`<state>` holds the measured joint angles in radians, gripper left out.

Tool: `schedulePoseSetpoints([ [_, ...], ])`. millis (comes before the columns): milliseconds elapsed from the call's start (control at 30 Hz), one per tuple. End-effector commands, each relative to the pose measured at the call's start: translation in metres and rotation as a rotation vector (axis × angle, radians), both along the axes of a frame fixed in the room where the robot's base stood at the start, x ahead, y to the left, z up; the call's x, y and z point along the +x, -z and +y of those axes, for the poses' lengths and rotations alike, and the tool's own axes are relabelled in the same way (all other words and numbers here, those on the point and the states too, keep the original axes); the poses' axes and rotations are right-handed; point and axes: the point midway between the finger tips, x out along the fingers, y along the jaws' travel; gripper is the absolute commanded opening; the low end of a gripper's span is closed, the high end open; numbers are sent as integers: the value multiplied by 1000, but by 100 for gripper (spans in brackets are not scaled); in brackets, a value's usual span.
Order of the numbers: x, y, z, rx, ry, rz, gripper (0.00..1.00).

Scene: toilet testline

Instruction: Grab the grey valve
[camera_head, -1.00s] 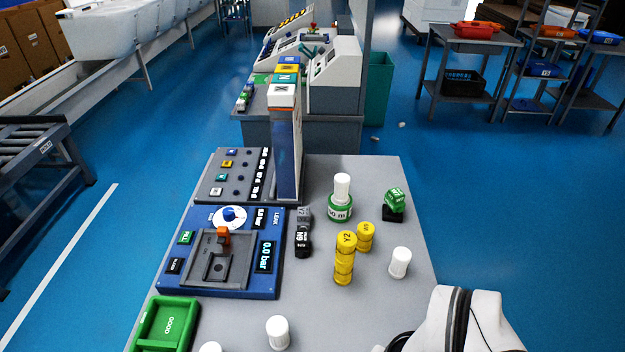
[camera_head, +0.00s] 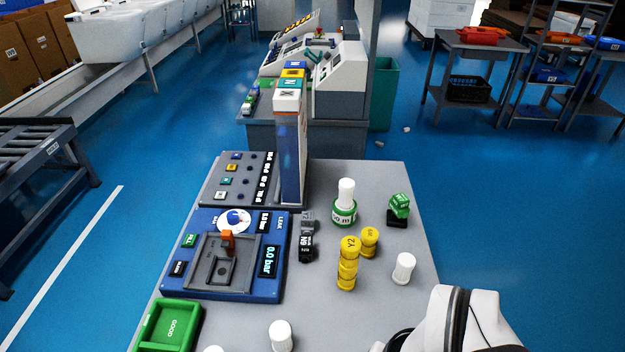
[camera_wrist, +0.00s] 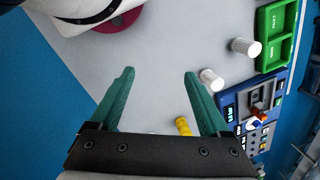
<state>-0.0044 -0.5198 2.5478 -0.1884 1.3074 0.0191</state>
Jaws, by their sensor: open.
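A small grey block-like piece (camera_head: 307,217), which looks like the grey valve, stands on the table just right of the blue leak-test panel (camera_head: 283,275) in the head view. A black piece (camera_head: 306,246) sits right in front of it, nearly touching. I cannot make out the grey piece in the wrist view. My gripper (camera_wrist: 160,73) shows two green fingers spread apart over bare grey tabletop, with nothing between the tips. In the head view only my white arm shows at the lower right; the gripper is out of that frame.
Right of the grey piece stand a green-and-white bottle (camera_head: 345,205), stacked yellow cylinders (camera_head: 348,265), a white cylinder (camera_head: 404,268) and a green piece (camera_head: 400,205). A tall post (camera_head: 291,150) rises behind it. A green tray (camera_head: 168,325) lies front left. The front-right tabletop is mostly clear.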

Motion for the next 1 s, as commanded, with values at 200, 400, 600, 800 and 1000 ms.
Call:
schedulePoseSetpoints([
  [200,170,42,42,-17,-147,-382,80],
  [400,305,99,86,-163,-194,-818,80],
  [600,345,136,105,-353,-276,-1102,80],
  [800,360,146,110,-413,-309,-1181,80],
  [1000,412,167,109,-412,-307,-1181,80],
])
